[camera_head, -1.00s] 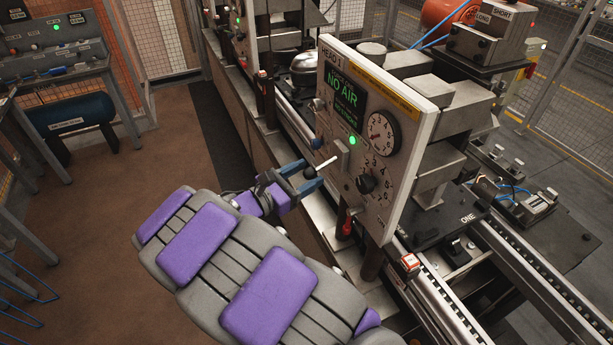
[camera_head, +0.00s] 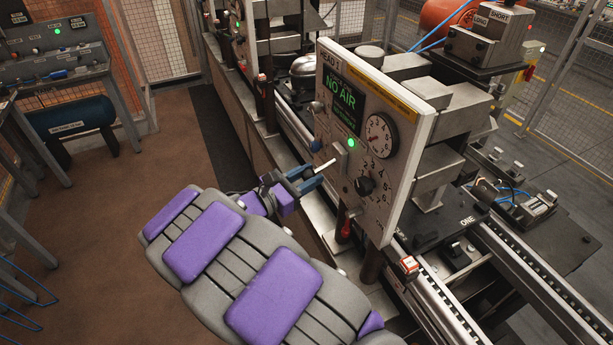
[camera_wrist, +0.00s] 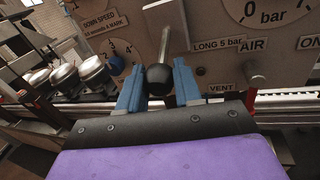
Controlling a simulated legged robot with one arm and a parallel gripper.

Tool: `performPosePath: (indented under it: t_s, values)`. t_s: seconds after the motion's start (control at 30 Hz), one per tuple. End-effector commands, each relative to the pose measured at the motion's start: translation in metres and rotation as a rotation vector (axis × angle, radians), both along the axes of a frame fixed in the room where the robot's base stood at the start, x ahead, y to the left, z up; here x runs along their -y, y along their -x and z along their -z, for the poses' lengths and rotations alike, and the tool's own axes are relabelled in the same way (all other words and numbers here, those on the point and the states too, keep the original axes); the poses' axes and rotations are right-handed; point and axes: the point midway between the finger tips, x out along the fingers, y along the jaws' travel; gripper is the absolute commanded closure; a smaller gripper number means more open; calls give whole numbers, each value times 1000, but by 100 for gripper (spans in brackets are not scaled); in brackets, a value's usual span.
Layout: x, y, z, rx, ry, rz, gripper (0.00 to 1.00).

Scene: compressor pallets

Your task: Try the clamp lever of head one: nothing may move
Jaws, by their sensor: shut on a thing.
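The head one panel (camera_head: 336,200) is a pale upright plate with a green "NO AIR" display (camera_head: 341,98), a lit green lamp, a gauge and a black dial. The clamp lever (camera_head: 325,165) is a light rod sticking out from the panel's left half. In the wrist view the lever (camera_wrist: 176,45) runs down to a black ball knob (camera_wrist: 159,79). My gripper (camera_head: 306,178) is at the lever's end. Its blue fingers stand either side of the knob in the wrist view (camera_wrist: 158,85), shut on it. In the head view the fingers hide the knob.
A blue knob (camera_head: 315,146) and a red-handled part (camera_head: 346,229) sit near the lever. The brown floor (camera_head: 150,180) on the left is open.

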Motion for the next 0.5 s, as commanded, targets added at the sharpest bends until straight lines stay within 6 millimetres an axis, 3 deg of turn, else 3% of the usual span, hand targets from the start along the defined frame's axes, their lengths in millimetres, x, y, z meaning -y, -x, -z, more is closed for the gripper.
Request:
performPosePath:
  t_s: [0.5]
  values:
    - [-1,-1,-4,-6,-19,-3,100]
